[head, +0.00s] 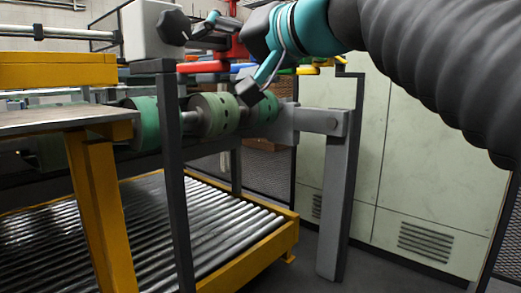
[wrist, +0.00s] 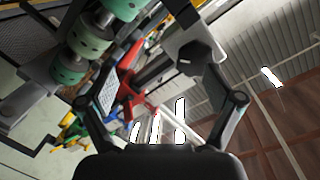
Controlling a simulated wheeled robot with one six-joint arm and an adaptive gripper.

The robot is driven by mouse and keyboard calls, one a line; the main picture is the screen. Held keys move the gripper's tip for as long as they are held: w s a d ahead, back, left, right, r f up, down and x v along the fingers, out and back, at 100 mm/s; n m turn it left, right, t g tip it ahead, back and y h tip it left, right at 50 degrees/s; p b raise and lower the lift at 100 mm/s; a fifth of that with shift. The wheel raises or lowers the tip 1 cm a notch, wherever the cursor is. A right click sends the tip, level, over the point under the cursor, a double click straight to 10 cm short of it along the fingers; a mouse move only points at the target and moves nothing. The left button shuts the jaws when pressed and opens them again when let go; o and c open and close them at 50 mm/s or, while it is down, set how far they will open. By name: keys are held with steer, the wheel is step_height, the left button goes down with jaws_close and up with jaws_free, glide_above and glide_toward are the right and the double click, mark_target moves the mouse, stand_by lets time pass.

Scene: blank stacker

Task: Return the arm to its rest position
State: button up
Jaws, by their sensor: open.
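My gripper (head: 225,57) is open in the head view, at the end of my arm, which comes in from the upper right with a teal wrist joint and a dark ribbed sleeve. One finger is by the knob and the other hangs lower, in front of the green rollers. In the wrist view my gripper (wrist: 160,85) has its two fingers spread wide with nothing between them.
The stacker has green rollers (head: 217,115) on a shaft and a grey box with a black knob (head: 173,27). A yellow-framed roller conveyor (head: 150,225) lies below. A dark upright post (head: 174,170) stands in front. A pale cabinet (head: 425,180) stands at right.

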steer(key=s+d+f+g+h, duration=0.1)
steer(key=d+f+g+h, duration=0.2)
steer(key=f, duration=1)
steer(key=s+d+f+h, duration=0.1)
steer(key=d+f+h, duration=0.4)
steer(key=f, duration=0.8)
steer(key=s+d+f+g+h+p, duration=0.1)
steer(key=s+d+f+h, duration=0.1)
steer(key=s+d+f, duration=0.4)
steer(key=s+d+f+m+g+h+p, duration=0.1)
steer(key=s+d+f+h, duration=0.1)
steer(key=s+d+f, duration=0.5)
step_height(320, 180, down, 6)
steer(key=shift+d+r+g, duration=0.15)
steer(key=shift+d+g, duration=0.15)
steer(key=shift+d, duration=0.05)
steer(key=shift+s, duration=0.1)
